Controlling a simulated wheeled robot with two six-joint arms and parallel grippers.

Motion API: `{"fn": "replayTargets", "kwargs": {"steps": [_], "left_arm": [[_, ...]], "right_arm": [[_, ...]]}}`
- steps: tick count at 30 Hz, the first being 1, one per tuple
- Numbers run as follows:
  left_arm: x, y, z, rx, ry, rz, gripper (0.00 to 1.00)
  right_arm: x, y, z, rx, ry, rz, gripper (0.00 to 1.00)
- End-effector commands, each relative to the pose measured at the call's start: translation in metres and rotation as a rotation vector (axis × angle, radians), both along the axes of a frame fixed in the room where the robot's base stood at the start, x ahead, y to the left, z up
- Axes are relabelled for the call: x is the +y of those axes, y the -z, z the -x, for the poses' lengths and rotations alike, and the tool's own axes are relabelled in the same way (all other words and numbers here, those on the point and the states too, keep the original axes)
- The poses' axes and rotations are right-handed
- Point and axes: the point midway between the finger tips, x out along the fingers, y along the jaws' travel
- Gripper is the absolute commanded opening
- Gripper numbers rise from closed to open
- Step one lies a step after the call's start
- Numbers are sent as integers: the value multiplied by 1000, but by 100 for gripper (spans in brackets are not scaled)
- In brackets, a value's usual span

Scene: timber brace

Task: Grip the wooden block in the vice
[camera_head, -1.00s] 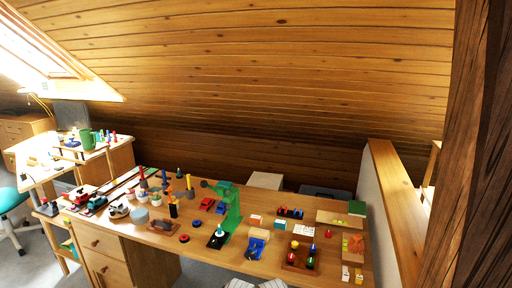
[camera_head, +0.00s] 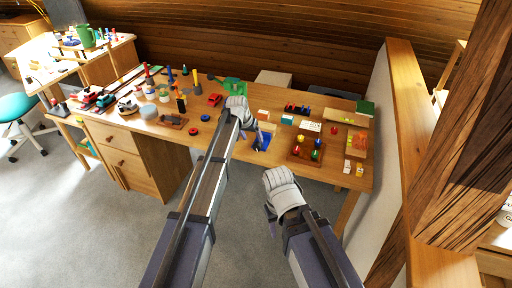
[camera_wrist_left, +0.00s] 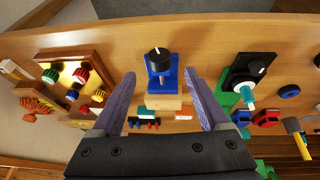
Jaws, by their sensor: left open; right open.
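The small blue vice (camera_head: 263,142) is on the workbench near its front edge. In the head view the block (camera_head: 267,127) is partly hidden by my left gripper (camera_head: 254,130). That gripper is open, its fingers (camera_wrist_left: 161,76) showing to either side of the vice, with nothing between them in grip. My right gripper (camera_head: 273,208) is open and empty, in front of the bench edge.
A wooden tray with coloured pegs (camera_head: 306,150) stands right of the vice. Red and blue toy cars, small blocks and a row of tools crowd the bench (camera_head: 340,178). Open floor lies in front.

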Motion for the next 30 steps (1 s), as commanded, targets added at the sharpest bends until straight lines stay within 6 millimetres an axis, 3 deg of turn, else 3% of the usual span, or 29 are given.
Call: {"fn": "replayTargets", "kwargs": {"steps": [8, 22, 30], "left_arm": [[-2, 12, -2, 1, 1, -2, 78], [-14, 66, -21, 2, 2, -2, 78], [-16, 73, -24, 2, 1, -2, 78]], "right_arm": [[0, 11, 0, 0, 0, 0, 50], [0, 66, 0, 0, 0, 0, 50], [0, 72, 0, 0, -1, 0, 50]]}}
